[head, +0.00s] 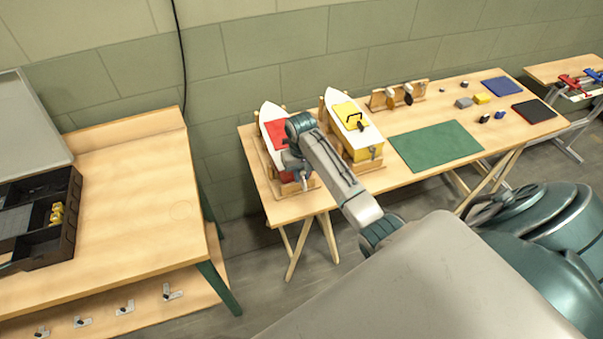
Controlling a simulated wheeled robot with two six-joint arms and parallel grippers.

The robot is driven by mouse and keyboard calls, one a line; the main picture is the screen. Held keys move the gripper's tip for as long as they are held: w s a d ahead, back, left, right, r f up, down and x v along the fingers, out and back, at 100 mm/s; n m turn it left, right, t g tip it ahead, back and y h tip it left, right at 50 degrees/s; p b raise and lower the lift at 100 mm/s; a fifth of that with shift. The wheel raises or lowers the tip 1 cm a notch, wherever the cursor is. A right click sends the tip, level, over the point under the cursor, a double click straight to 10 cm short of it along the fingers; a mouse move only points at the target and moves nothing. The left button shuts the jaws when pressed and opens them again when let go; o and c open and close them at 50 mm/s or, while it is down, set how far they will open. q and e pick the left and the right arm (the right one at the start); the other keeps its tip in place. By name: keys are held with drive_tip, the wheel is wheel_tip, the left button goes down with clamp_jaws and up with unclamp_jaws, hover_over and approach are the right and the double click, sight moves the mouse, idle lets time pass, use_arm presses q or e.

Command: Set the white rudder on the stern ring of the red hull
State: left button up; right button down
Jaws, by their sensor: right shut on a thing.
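The red hull (277,133), a model boat with white bow and red deck, stands in a wooden cradle at the left end of the long table, stern toward me. My right gripper (297,174) is at its stern, and my arm covers part of the deck and the stern. The gripper is shut on a small pale piece (304,181), seemingly the white rudder, close to the stern. The stern ring is hidden, so I cannot tell whether the piece touches it. My left gripper is not in view.
A yellow hull (367,136) stands close on the right. Behind it is a wooden rack (377,101) with small parts. A green mat (436,145) lies clear; small blocks and blue and red mats lie farther right. A separate workbench (135,220) is at left.

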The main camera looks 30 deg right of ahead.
drive_tip(key=shift+f, duration=0.75)
idle(0.8)
drive_tip(key=c, duration=1.3)
unclamp_jaws()
drive_tip(key=shift+o, duration=0.2)
drive_tip(key=shift+r, duration=0.1)
drive_tip(key=shift+r, duration=3.95)
